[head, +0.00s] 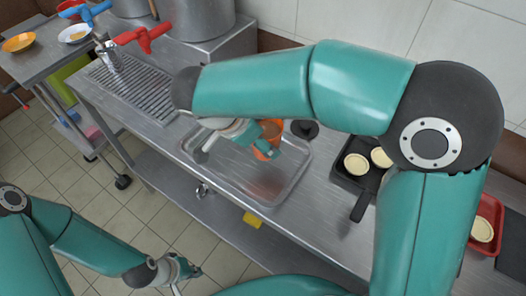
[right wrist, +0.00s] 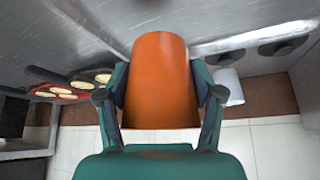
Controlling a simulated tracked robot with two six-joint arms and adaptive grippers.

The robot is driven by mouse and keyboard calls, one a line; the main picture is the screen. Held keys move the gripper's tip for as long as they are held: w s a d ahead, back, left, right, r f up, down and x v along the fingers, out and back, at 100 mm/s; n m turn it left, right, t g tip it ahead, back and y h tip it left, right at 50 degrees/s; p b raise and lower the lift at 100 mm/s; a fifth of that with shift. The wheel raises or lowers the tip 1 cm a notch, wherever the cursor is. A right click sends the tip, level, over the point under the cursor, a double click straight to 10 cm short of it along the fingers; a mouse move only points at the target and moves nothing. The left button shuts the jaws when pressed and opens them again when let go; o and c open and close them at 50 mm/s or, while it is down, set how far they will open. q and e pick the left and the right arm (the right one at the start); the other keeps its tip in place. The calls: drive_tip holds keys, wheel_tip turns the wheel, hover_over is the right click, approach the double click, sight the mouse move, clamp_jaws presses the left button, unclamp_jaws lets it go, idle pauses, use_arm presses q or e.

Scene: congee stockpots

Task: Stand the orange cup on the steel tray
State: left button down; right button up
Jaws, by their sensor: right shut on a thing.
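The orange cup (head: 272,137) is in my right gripper (head: 258,138), over the back right part of the steel tray (head: 268,202) in the head view. My arm and gripper partly hide it, and I cannot tell if it touches the tray. In the right wrist view the cup (right wrist: 160,80) sits between the two fingers of the right gripper (right wrist: 160,100), which press on its sides. The tray is shallow with rounded corners, and its front part is bare. My left gripper (head: 180,268) hangs low at the front left, away from the counter; its finger opening is unclear.
Right of the tray stand a black pan (head: 345,182) with pale tarts and a red tray (head: 497,213) with a tart. A dark disc (head: 305,129) lies behind the tray. Left are a drain grate (head: 130,90) and red-handled taps (head: 143,38). Stockpots (head: 200,15) stand at the back.

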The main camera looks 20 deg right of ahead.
drive_tip(key=shift+f, duration=2.45)
drive_tip(key=shift+f, duration=0.15)
drive_tip(key=o, duration=1.3)
drive_tip(key=shift+o, duration=0.2)
drive_tip(key=shift+r, duration=0.2)
drive_tip(key=v, duration=1.2)
